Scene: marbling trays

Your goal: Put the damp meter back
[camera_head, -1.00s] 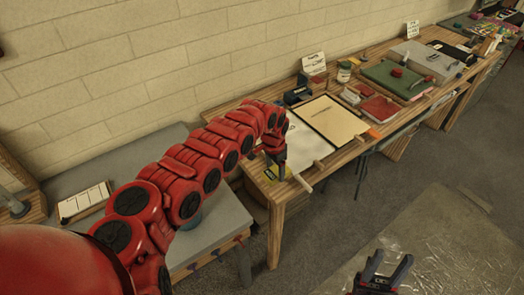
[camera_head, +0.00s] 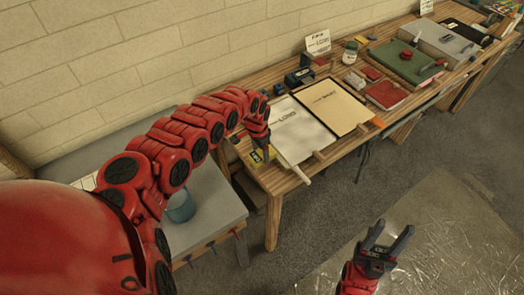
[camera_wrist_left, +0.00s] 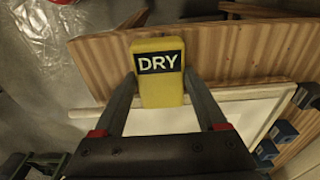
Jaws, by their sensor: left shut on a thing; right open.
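The damp meter is a yellow block with a black label reading DRY (camera_wrist_left: 160,95), seen between my left fingers in the left wrist view. In the head view the yellow damp meter (camera_head: 256,157) shows at the near-left end of the wooden bench (camera_head: 275,180). My left gripper (camera_head: 262,147) is shut on it, over the bench end beside a white board (camera_head: 300,130). I cannot tell whether the meter touches the bench. My right gripper (camera_head: 389,236) is open and empty, above the floor in front of the bench.
A dark-framed cream board (camera_head: 335,105) lies right of the white one. Dark blue boxes (camera_head: 299,77), a sign card (camera_head: 317,42), a jar (camera_head: 350,52) and red (camera_head: 386,95) and green (camera_head: 405,65) trays stand further along. A grey table (camera_head: 215,190) holds a blue cup (camera_head: 181,207).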

